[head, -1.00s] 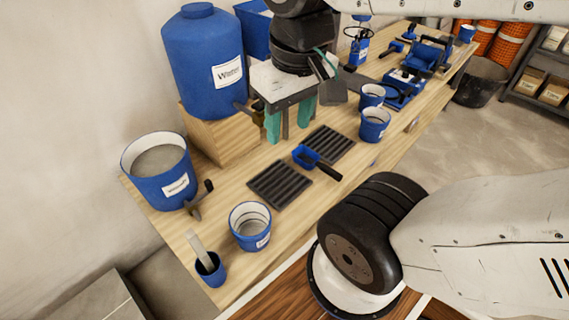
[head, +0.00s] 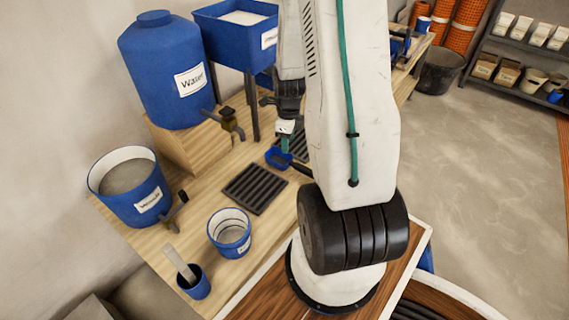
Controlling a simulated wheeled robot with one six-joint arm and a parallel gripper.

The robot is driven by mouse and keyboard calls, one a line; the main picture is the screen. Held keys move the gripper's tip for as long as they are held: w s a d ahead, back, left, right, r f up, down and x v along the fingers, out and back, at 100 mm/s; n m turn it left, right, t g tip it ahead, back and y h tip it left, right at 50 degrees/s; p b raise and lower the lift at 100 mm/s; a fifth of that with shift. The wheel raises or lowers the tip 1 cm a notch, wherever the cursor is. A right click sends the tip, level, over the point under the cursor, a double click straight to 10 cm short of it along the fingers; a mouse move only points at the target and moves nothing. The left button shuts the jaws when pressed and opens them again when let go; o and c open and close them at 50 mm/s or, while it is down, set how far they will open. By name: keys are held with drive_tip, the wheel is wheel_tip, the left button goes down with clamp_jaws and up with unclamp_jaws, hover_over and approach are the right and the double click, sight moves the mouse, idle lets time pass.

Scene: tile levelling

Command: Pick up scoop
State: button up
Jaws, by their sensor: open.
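The scoop (head: 277,158) has a blue head and a dark handle, and it lies between two dark ribbed mats on the wooden bench. My arm covers part of the handle in the head view. My gripper (head: 286,142), with teal fingers, points down just above or beside the scoop. It is open. I cannot tell whether the fingers touch the scoop.
The near ribbed mat (head: 256,189) is left of the scoop; the far one is partly hidden. A blue water tank (head: 165,70), a blue hopper (head: 240,38), a large bucket (head: 128,190), a small bucket (head: 229,233) and a cup (head: 194,282) stand around it.

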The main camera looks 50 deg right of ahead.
sight(297, 164)
drive_tip(key=d+f+m, duration=0.1)
drive_tip(key=f, duration=0.1)
drive_tip(key=s+f+m, duration=0.1)
drive_tip(key=f, duration=0.1)
drive_tip(key=s+d+f+m, duration=0.1)
drive_tip(key=shift+d+f+m, duration=0.35)
drive_tip(key=shift+f+m, duration=0.05)
wheel_tip(297, 164, down, 8)
drive_tip(key=shift+d+r, duration=0.1)
drive_tip(key=shift+d, duration=0.05)
clamp_jaws()
